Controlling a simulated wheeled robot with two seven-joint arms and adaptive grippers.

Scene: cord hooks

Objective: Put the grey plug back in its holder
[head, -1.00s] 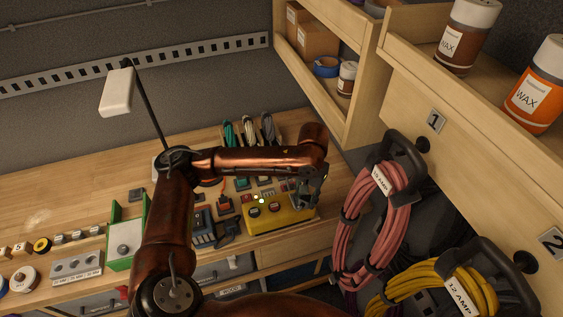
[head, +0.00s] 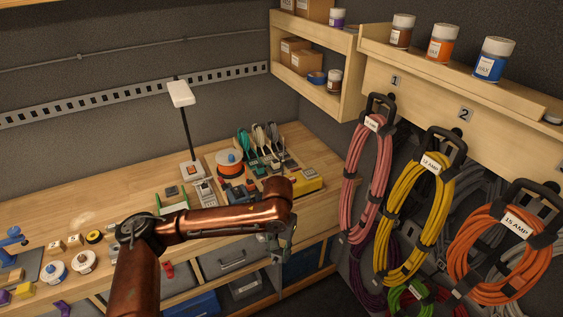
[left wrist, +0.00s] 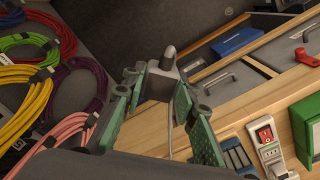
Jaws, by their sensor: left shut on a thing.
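My left gripper (head: 281,250) hangs in front of the bench's front edge in the head view, near the drawers. In the left wrist view its green-padded fingers (left wrist: 160,88) are shut on the grey plug (left wrist: 160,80), a small dark grey block with a rounded knob on its far end. A thin grey cord (left wrist: 168,132) runs from the plug back toward the camera. In the head view the plug is too small to tell apart from the fingers. I cannot tell which thing is the plug's holder. My right gripper is not in view.
Pink (head: 366,180), yellow (head: 416,205) and orange (head: 508,255) cord coils hang on wall hooks at right. The bench (head: 130,205) holds a lamp (head: 186,125), a yellow box (head: 308,180) and upright tools. A red switch (left wrist: 264,134) shows in the left wrist view. Drawers line the bench front.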

